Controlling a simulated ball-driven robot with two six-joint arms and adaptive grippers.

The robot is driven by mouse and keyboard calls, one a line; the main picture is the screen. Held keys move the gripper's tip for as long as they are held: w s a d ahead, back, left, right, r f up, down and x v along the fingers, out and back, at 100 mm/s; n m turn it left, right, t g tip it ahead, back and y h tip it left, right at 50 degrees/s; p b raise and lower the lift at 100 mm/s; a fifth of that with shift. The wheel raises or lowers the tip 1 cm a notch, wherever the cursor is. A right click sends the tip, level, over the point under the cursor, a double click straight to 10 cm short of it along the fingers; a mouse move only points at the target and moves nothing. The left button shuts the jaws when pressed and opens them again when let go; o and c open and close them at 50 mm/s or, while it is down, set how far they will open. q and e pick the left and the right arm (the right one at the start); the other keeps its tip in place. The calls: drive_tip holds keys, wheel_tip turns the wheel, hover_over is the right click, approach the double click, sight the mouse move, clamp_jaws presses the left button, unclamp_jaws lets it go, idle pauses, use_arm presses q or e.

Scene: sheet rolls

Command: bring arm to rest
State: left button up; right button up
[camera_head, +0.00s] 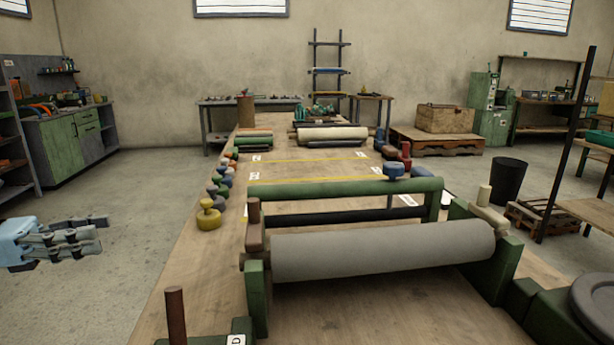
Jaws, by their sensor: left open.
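My left gripper (84,229) shows at the left edge, held out over the concrete floor to the left of the long wooden table (185,285). Its fingers are apart with nothing between them, and it touches nothing. My right gripper is not in this view. On the table's near part, a large grey sheet roll (380,249) lies across a green stand (507,265). A green roller (345,187) and a black roller (370,217) lie behind it.
A yellow knobbed weight (208,215) and several others line the table's left edge. More rolls (332,135) lie at its far end. A brown post (176,315) stands near the front. A black bin (509,180) stands right of the table. Floor around the left gripper is clear.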

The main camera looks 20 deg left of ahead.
use_arm(q)
drive_tip(key=s+d+f+n+t+y, duration=0.1)
drive_tip(key=s+f+n+y, duration=0.3)
drive_tip(key=f+n, duration=0.55)
drive_tip(key=s+d+f+n+y, duration=0.15)
drive_tip(key=f+n+y, duration=0.45)
drive_tip(key=f, duration=0.7)
drive_tip(key=s+f+n+t+y, duration=0.1)
drive_tip(key=s+f+n+y, duration=0.25)
drive_tip(key=f+n, duration=0.65)
drive_tip(key=s+d+f+n+g+y, duration=0.1)
drive_tip(key=s+d+f+n+g, duration=0.3)
drive_tip(key=s+d+f+n, duration=0.4)
drive_tip(key=s+d+f+n+g, duration=0.45)
drive_tip(key=s+f, duration=0.25)
drive_tip(key=f, duration=0.3)
drive_tip(key=s+d+f+n+g, duration=0.2)
drive_tip(key=s+n, duration=0.5)
drive_tip(key=s, duration=0.4)
drive_tip(key=shift+d+f+n+g, duration=0.2)
drive_tip(key=shift+f+n+g, duration=0.2)
drive_tip(key=shift+f+g, duration=0.65)
drive_tip(key=shift+r, duration=0.15)
